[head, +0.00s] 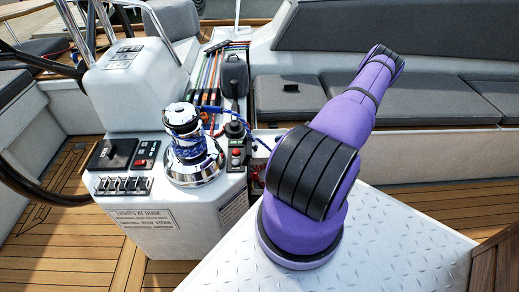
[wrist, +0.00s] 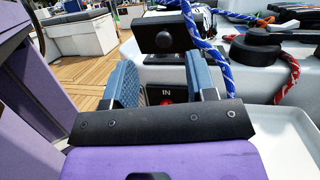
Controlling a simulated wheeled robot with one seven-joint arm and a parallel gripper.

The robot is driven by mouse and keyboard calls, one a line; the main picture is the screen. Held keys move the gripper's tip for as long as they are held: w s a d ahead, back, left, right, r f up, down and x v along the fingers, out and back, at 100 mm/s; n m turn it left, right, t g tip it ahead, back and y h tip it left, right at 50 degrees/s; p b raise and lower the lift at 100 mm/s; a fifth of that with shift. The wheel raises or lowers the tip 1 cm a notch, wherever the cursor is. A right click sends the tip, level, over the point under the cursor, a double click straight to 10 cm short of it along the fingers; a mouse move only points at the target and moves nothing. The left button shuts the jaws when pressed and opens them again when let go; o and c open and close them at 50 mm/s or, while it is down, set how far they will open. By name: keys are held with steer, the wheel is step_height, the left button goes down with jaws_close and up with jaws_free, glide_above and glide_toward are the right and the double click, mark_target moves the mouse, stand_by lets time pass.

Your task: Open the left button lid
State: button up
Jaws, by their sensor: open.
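In the wrist view, my gripper (wrist: 162,80) is open, with its two blue-padded fingers apart. Between and beyond the fingers a red button (wrist: 166,98) shows under a white "IN" label, partly hidden by the gripper body. Above it is a dark plate with a round knob (wrist: 165,38); I cannot tell whether this is the left button lid or how far it is open. No contact between the fingers and any lid is visible. In the head view, a small panel with red buttons (head: 237,155) stands right of the chrome winch. My gripper is not visible in that view.
The winch (head: 190,150) with blue rope is on the white console. In the wrist view, a blue rope (wrist: 207,50) hangs close to the right finger, and a red rope (wrist: 291,75) lies farther right. A white tray-like surface (wrist: 290,145) is at lower right.

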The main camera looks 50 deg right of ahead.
mark_target(250, 150)
step_height(250, 150, down, 4)
steer(key=s+m+t+h, duration=0.2)
steer(key=m+t, duration=0.1)
steer(key=t, duration=0.1)
steer(key=x, duration=1.1)
steer(key=shift+a, duration=0.25)
steer(key=shift+f, duration=0.1)
jaws_close()
